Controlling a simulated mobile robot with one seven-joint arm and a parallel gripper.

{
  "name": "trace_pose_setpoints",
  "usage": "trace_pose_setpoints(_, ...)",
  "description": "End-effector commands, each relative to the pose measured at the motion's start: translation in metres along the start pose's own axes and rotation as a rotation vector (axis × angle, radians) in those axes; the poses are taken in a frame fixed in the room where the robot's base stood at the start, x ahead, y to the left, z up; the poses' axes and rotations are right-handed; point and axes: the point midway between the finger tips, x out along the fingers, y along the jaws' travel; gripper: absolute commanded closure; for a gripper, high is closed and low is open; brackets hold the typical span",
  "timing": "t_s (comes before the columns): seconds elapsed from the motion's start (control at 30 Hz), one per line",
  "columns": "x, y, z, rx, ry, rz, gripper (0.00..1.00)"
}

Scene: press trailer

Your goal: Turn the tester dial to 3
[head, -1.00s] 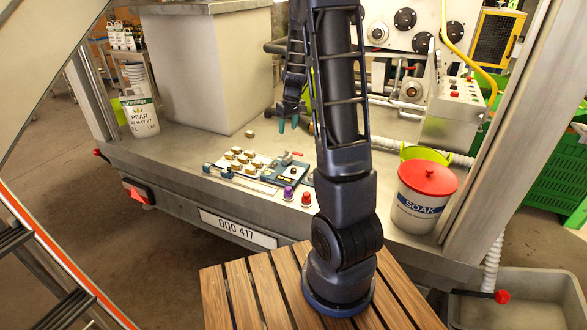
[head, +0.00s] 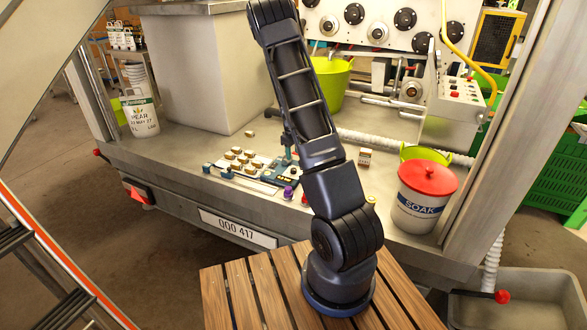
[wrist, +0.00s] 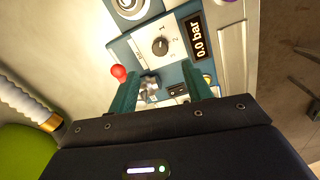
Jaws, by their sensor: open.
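The tester is a teal and light-grey panel (wrist: 205,45) with a readout (wrist: 196,36) showing 0.0 bar. Its dial (wrist: 160,46) is a dark round knob on a pale plate with small numerals around it; I cannot read its pointer setting for certain. A red ball knob (wrist: 119,72) and a metal fitting (wrist: 148,88) are close by. In the head view the tester (head: 288,172) is partly hidden by my arm. My gripper (wrist: 160,70) is open, its teal fingers apart over the panel, with the dial just beyond the tips. Nothing is held.
A board with several brass pieces (head: 240,160) lies left of the tester. A purple knob (head: 288,192) is in front. A white SOAK bucket with red lid (head: 428,185), a small box (head: 365,158) and a green bucket (head: 333,85) stand to the right and behind.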

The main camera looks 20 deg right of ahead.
Motion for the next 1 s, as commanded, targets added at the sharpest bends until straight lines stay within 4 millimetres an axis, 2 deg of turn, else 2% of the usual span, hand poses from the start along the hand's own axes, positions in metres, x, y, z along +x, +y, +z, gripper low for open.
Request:
trace_pose_setpoints(0.3,0.053,0.0,0.001,0.001,-0.002,-0.002,0.5)
trace_pose_setpoints(0.5,0.079,-0.001,0.001,0.001,-0.001,-0.001,0.5)
trace_pose_setpoints(0.7,0.092,0.0,0.0,0.001,0.0,0.0,0.5)
trace_pose_setpoints(1.0,0.093,0.0,0.0,0.0,0.001,0.0,0.5)
